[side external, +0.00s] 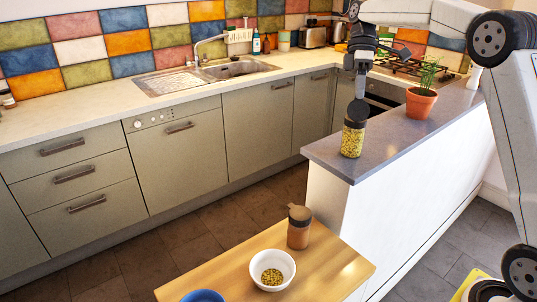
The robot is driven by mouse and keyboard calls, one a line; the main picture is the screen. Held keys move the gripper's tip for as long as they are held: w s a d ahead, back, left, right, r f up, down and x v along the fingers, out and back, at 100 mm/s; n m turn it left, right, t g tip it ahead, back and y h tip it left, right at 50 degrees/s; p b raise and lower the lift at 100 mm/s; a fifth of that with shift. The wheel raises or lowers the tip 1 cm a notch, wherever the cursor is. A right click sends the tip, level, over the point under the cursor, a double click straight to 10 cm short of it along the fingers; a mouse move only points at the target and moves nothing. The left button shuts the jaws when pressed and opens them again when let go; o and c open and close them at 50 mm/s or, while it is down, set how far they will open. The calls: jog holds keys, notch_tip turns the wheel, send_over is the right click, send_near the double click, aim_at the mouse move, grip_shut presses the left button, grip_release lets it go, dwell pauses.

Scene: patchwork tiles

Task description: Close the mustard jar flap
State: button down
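A glass jar with yellow-green contents (352,140), which I take to be the mustard jar, stands upright near the left front corner of the grey counter. Its dark round flap (358,110) stands raised above the rim, tilted open. My gripper (359,94) points down directly above the flap, with its tips at or very near the flap's top edge. I cannot tell whether they touch, or whether the fingers are apart. A second jar with brown contents (298,236) stands on the wooden table; its brown top piece looks tilted.
A white bowl with yellow-green bits (285,259) and a blue bowl (203,296) are on the wooden table (335,262). A potted plant (421,103) stands on the grey counter (385,133), right of the jar. A stove (405,68) lies behind. The counter between jar and plant is clear.

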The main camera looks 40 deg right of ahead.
jog(key=c, duration=0.8)
grip_release()
jog(key=shift+s+a+r, duration=0.1)
jog(key=shift+a, duration=0.05)
